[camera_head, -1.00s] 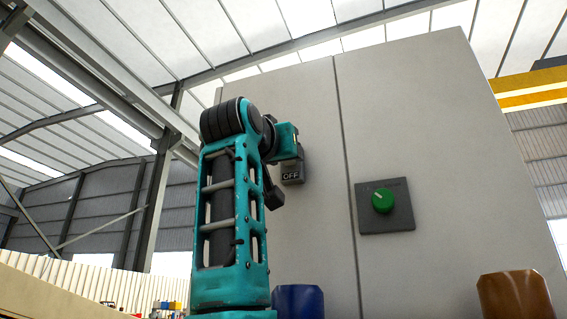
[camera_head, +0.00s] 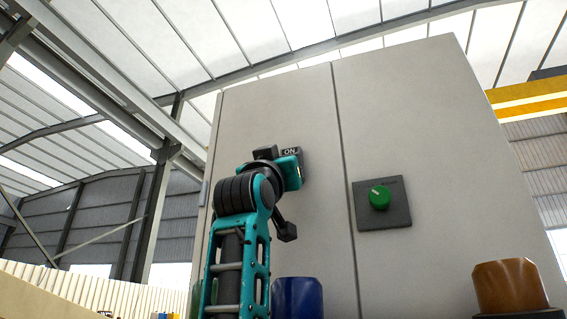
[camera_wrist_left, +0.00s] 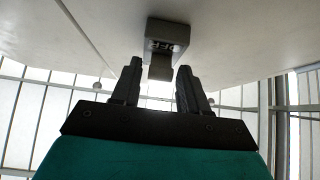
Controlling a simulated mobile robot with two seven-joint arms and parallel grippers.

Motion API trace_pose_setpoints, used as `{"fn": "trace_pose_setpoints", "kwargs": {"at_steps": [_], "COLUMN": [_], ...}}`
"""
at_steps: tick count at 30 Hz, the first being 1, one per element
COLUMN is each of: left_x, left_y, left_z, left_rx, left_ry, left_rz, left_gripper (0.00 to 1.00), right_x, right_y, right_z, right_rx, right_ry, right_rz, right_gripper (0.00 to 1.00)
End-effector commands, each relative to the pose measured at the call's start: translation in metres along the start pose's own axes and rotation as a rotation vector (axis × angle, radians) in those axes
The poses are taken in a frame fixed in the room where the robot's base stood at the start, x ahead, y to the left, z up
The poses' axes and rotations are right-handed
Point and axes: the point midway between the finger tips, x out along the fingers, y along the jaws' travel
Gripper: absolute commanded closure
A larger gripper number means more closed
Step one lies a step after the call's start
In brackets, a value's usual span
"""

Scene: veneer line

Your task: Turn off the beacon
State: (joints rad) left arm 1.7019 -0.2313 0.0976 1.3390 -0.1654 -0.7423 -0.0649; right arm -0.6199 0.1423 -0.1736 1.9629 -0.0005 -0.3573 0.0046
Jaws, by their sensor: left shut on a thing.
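A small grey switch has an ON label (camera_head: 290,152) at its top, on the pale cabinet's left panel. In the left wrist view its grey housing (camera_wrist_left: 168,32) shows the letters OFF upside down. A short lever (camera_wrist_left: 160,71) sticks out from it. My left gripper (camera_wrist_left: 158,76) has its fingers on either side of this lever and is shut on it. In the head view the gripper (camera_head: 290,172) is just below ON and hides the lower part of the switch. No beacon can be made out. My right gripper is not in view.
The pale cabinet (camera_head: 400,110) fills the middle. A green knob (camera_head: 380,197) on a dark square plate (camera_head: 400,216) is on its right panel. A blue cylinder (camera_head: 299,297) and an orange-brown one (camera_head: 509,284) stand at the bottom edge.

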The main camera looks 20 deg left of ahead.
Motion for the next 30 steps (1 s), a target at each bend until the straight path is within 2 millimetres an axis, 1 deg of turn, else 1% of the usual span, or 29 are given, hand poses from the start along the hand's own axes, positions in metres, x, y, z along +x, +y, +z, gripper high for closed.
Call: {"fn": "trace_pose_setpoints", "kwargs": {"at_steps": [6,7,14,23,26,30], "left_x": [0.0,0.0,0.0,-0.002,-0.011,-0.033], "left_y": [0.0,0.0,0.0,0.0,0.0,0.0], "left_z": [0.0,0.0,0.0,0.0,0.002,0.003], "left_rx": [-0.001,-0.001,0.0,0.0,0.0,0.0], "left_ry": [0.001,0.001,0.0,0.0,0.0,0.001], "left_rz": [0.0,0.0,0.0,0.0,0.0,0.0], "left_gripper": [0.86,0.53,0.31,0.31,0.31,0.31], "right_x": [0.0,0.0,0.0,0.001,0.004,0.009], "right_y": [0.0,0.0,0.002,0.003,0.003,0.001], "right_z": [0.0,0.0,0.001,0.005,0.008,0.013], "right_rx": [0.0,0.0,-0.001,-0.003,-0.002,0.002], "right_ry": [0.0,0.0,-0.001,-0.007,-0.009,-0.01], "right_rz": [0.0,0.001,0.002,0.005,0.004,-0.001], "right_gripper": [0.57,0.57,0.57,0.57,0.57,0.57]}}
